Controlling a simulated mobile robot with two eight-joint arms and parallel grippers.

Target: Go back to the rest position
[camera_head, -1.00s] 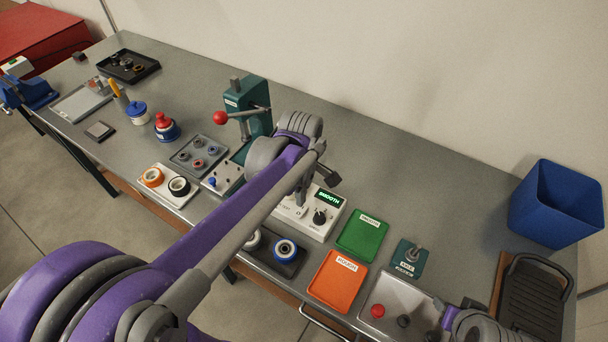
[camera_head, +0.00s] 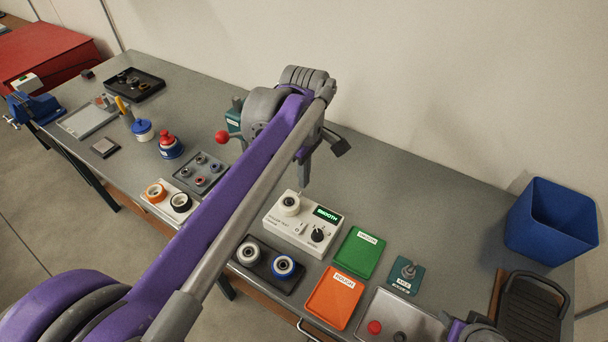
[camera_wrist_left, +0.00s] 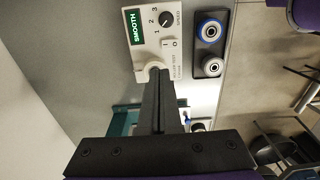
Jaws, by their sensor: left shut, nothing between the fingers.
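My left gripper (camera_head: 304,182) is raised over the bench, just above the white tester (camera_head: 284,235) with its lit "SMOOTH" display. Its fingers are shut and empty, pointing down. In the left wrist view the shut fingers (camera_wrist_left: 158,82) point toward the tester (camera_wrist_left: 150,40). A white bearing wheel (camera_head: 289,204) sits on the tester's left end, below the fingertips and apart from them. Part of my right arm shows at the bottom right edge; its fingers are not visible.
A green tray (camera_head: 358,251), an orange tray (camera_head: 333,298) and a dark tray (camera_head: 256,272) with two wheels lie near the tester. A teal press (camera_head: 234,118) is partly hidden behind my arm. A blue bin (camera_head: 552,222) stands at the right. The bench behind the tester is clear.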

